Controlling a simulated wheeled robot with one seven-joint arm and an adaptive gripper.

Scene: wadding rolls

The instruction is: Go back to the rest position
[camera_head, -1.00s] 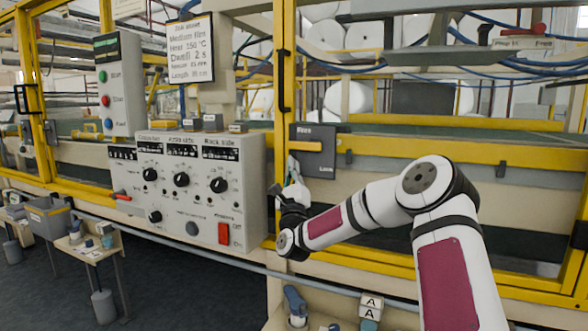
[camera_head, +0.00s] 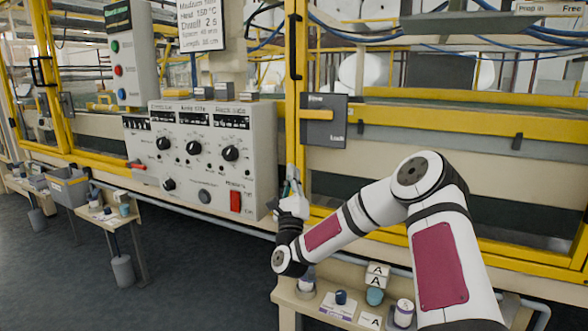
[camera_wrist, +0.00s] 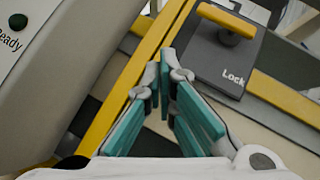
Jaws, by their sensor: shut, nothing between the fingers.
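My gripper (camera_head: 292,180) is at the end of my white and maroon arm, just right of the grey control panel's lower right corner in the head view. Its teal fingers also show in the wrist view (camera_wrist: 165,85), with the tips together and nothing held between them. The fingertips point toward a yellow frame post. The dark lock plate (camera_head: 325,121) with its yellow handle is above and right of the gripper, apart from it. In the wrist view the plate (camera_wrist: 215,55) reads "Lock".
The grey control panel (camera_head: 257,150) with black knobs and a red switch stands left of my gripper. A yellow machine frame (camera_head: 430,133) runs behind my arm. Below is a small table (camera_head: 290,297) with a white A block (camera_head: 377,275) and jars.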

